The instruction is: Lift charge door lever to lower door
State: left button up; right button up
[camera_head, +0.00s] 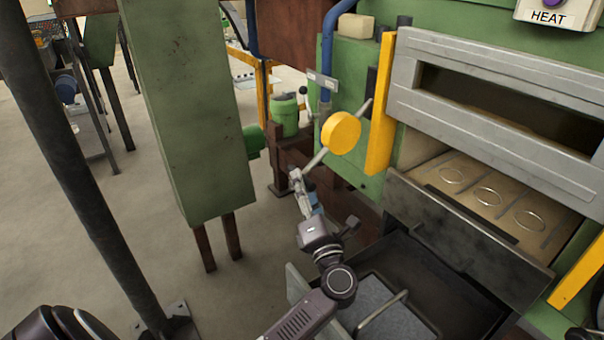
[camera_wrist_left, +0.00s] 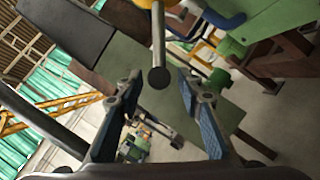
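The charge door lever (camera_head: 314,161) is a thin metal rod through a round yellow hub on the furnace's left side. Its handle end points down and left. My left gripper (camera_head: 299,186) is at that lower end in the head view. In the left wrist view, the fingers of my left gripper (camera_wrist_left: 162,100) are spread apart. The dark lever knob (camera_wrist_left: 159,77) shows between them, with no clear finger contact. The grey charge door (camera_head: 490,128) with a long slot is raised above an open hearth. My right gripper is not in view.
Three thin rings lie on the hearth (camera_head: 515,200). A dark open bin (camera_head: 440,290) with a metal handle stands below. A green column (camera_head: 185,110) and a dark post (camera_head: 75,180) stand left. A yellow upright (camera_head: 381,110) is right of the lever. Floor between them is clear.

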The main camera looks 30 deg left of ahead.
pick_arm(q)
jog(key=shift+x, duration=1.35)
grip_shut()
